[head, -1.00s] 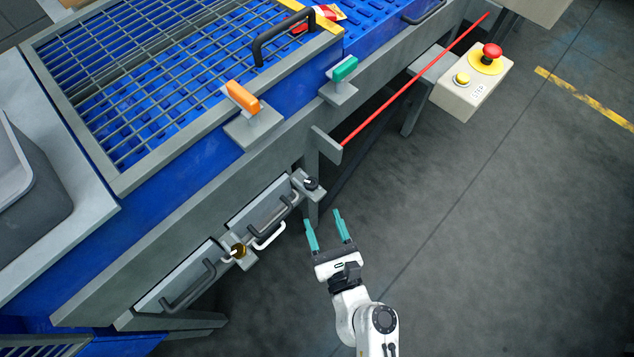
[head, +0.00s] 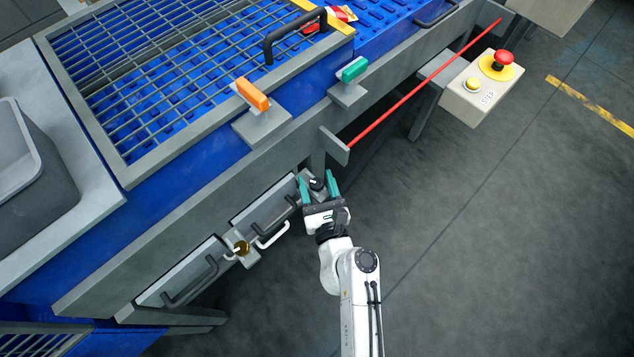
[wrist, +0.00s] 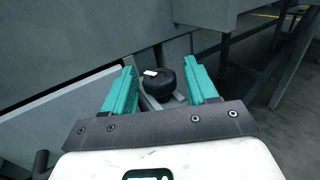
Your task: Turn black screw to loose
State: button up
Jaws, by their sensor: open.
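The black screw (head: 317,184) is a round black knob with a white mark, on a small grey bracket at the right end of the upper drawer. It also shows in the wrist view (wrist: 160,84), between the two teal fingers. My gripper (head: 318,180) is open, with one finger on each side of the screw. In the wrist view my gripper (wrist: 163,80) has a visible gap on both sides of the screw, and I see no contact.
A drawer with a black handle (head: 273,215) is left of the screw. The machine's grey side (head: 210,190) rises behind. Open floor (head: 480,230) lies to the right.

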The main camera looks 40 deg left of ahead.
jog(key=shift+c, duration=0.4)
jog(key=shift+f, duration=0.1)
jog(key=c, duration=0.9)
jog(key=shift+c, duration=0.2)
jog(key=shift+d+n+g+y+p, duration=0.1)
jog(key=shift+n+g+y+p, duration=0.2)
jog(key=shift+n+g, duration=0.15)
jog(key=shift+n+g+y, duration=0.5)
jog(key=shift+n+g, duration=0.15)
jog(key=shift+g, duration=0.4)
jog(key=n+g, duration=0.1)
jog(key=g, duration=0.1)
jog(key=n+g+y, duration=0.1)
jog(key=shift+w+f+n+g, duration=0.1)
jog(key=shift+f+n+g, duration=0.05)
jog(key=shift+n+g, duration=0.2)
jog(key=n+g+b, duration=0.1)
jog(key=n+g, duration=0.1)
jog(key=g, duration=0.1)
jog(key=n+g+b, duration=0.2)
jog(key=g, duration=0.1)
jog(key=shift+f+g, duration=0.15)
jog(key=shift+g, duration=0.1)
jog(key=shift+n+g+h+b, duration=0.3)
jog(key=shift+n+g+b, duration=0.65)
jog(key=shift+g, duration=0.35)
